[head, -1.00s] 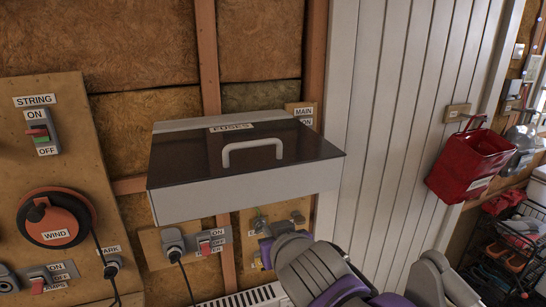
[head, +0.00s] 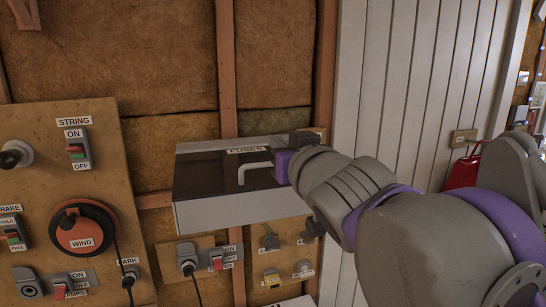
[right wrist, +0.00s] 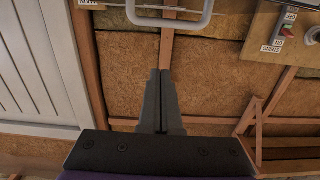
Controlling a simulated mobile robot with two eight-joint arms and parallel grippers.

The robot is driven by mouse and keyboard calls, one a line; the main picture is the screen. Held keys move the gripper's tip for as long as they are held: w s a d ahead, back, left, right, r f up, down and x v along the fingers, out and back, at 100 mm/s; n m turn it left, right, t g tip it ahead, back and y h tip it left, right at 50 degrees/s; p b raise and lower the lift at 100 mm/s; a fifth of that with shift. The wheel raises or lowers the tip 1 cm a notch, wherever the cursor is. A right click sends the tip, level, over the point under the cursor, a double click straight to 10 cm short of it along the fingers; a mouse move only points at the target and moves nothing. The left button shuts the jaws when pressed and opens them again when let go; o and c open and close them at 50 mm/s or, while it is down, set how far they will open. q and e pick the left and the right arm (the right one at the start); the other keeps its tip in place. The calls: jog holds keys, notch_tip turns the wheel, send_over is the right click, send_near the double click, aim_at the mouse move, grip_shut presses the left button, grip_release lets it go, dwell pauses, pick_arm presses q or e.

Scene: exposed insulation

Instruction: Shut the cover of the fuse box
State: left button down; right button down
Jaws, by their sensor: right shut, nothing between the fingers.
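My left gripper is out of view.
A wooden board (head: 115,190) with switches and a red WIND dial (head: 82,228) is on the left. Small sockets and a switch (head: 216,263) sit below the fuse box. White plank panelling (head: 390,80) and a red container (head: 462,170) are on the right.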

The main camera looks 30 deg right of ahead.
jog(key=w+f, duration=0.3)
jog(key=f, duration=0.1)
jog(key=shift+w+d, duration=0.2)
jog(key=shift+d, duration=0.15)
